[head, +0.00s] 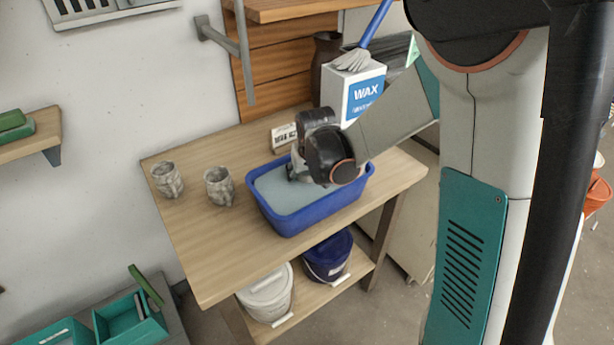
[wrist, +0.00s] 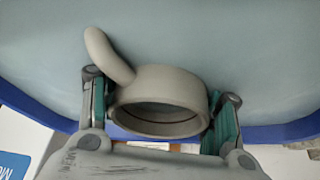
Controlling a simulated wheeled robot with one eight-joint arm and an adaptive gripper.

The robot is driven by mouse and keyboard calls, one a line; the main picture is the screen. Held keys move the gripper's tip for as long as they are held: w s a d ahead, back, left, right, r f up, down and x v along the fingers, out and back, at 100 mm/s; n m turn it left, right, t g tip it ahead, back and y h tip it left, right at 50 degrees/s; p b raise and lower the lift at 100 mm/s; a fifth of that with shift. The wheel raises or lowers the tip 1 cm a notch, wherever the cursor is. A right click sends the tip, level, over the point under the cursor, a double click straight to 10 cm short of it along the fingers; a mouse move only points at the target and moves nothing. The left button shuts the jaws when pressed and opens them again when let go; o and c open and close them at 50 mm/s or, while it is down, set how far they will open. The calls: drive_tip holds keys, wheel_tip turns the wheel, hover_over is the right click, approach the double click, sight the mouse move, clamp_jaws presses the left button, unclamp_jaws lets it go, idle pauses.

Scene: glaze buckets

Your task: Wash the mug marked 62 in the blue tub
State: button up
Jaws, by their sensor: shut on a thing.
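The blue tub (head: 292,222), filled with pale grey-blue water (head: 283,193), stands on the wooden table. My gripper (head: 299,170) is low over the tub's back part. In the wrist view my gripper (wrist: 161,108) is shut on a plain grey-beige mug (wrist: 160,82), one finger on each side. The mug's open rim faces the wrist camera, and its curved handle (wrist: 104,52) points up and left. Water lies behind it. I cannot tell whether the mug touches the water. No number shows on it, and the arm mostly hides it in the head view.
Two mottled grey mugs, one farther left (head: 167,181) and one nearer the tub (head: 219,187), stand on the table (head: 205,245). A WAX box (head: 352,92) and a small labelled block (head: 283,137) are behind the tub. Lidded buckets (head: 266,296) sit on the lower shelf.

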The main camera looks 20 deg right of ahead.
drive_tip(key=shift+a, duration=1)
drive_tip(key=shift+d, duration=0.2)
drive_tip(key=shift+d, duration=1.05)
drive_tip(key=shift+r, duration=0.1)
wheel_tip(320, 180, up, 9)
drive_tip(key=p, duration=0.6)
idle(1.4)
